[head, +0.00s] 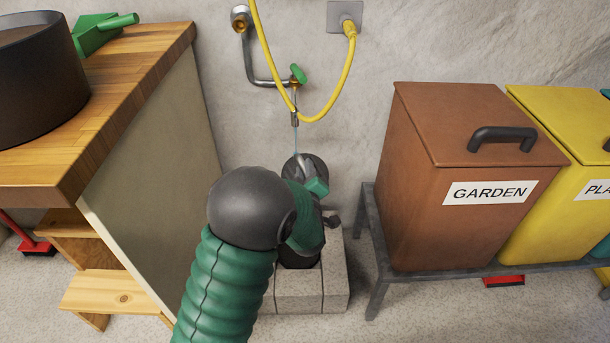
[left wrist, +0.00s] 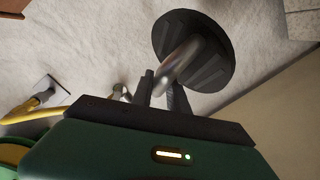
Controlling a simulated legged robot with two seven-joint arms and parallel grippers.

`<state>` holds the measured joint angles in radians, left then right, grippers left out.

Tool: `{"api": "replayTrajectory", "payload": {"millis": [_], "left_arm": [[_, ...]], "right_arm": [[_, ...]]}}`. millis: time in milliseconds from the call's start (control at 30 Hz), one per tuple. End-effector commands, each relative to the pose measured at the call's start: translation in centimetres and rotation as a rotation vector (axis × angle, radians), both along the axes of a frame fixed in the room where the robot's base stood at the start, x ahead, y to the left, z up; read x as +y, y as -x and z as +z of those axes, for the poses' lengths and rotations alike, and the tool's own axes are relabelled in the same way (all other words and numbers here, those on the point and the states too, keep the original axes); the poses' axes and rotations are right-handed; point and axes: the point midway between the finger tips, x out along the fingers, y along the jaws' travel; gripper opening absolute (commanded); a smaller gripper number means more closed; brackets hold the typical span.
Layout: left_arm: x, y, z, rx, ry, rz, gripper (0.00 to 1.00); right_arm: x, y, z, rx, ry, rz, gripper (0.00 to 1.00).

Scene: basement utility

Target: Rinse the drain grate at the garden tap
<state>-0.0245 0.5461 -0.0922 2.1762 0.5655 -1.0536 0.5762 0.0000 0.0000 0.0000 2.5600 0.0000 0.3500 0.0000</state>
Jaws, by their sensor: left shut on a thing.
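The drain grate appears as a dark ribbed disc (left wrist: 215,75) with a curved metal handle in the left wrist view. In the head view its dark rim (head: 318,163) shows behind my gripper, partly hidden. My left gripper (left wrist: 165,92) is shut on the handle; in the head view it (head: 308,183) is below the tap spout. The garden tap (head: 294,84) has a green handle (head: 298,73) and hangs on a bent pipe on the wall. A thin pale stream (head: 296,142) runs from its spout down toward the grate. My right gripper is not in view.
A pale stone block surround (head: 335,285) stands below the tap. A brown GARDEN bin (head: 425,210) and a yellow bin (head: 545,130) stand on a grey rack at right. A wooden bench (head: 125,70) with a dark pot (head: 40,75) is at left.

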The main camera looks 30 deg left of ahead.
Motion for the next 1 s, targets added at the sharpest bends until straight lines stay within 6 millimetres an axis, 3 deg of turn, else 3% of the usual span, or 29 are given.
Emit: {"api": "replayTrajectory", "payload": {"millis": [267, 1000], "left_arm": [[-0.2, 0.4, 0.1, -0.001, 0.000, -0.001, 0.00], [-4.0, 6.3, 0.1, -0.001, 0.000, -0.002, 0.00]], "right_arm": [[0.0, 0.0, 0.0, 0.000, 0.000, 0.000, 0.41], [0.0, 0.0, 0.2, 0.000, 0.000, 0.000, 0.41]]}}
